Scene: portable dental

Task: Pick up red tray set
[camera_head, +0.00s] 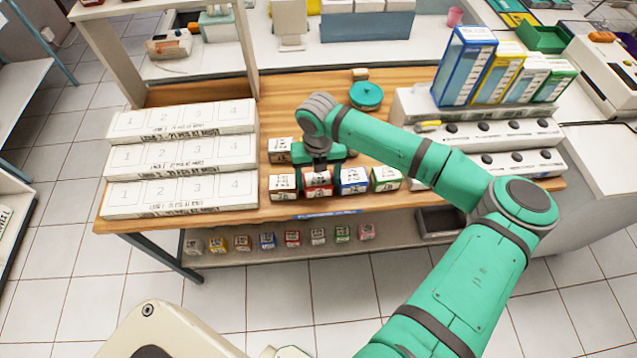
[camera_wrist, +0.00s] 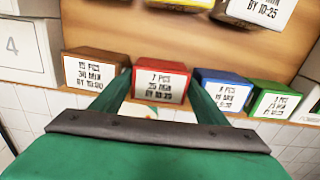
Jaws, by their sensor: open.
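The red tray set (camera_head: 318,190) is a small red box with a white label, in the front row on the wooden table. It also shows in the wrist view (camera_wrist: 160,66), upright, its label reading 7 PCS, 25 MIN. My gripper (camera_head: 319,166) is directly above and at the red box, pointing down. In the wrist view my gripper (camera_wrist: 158,88) is open, one finger on each side of the red box. Whether the fingers touch it cannot be told. My gripper hides part of the table and boxes behind.
A brown box (camera_wrist: 98,66) stands close left of the red one. A blue box (camera_head: 354,187) and a green box (camera_head: 386,184) stand close right. A teal round container (camera_head: 366,95) is behind. More small boxes (camera_head: 267,241) line the lower shelf.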

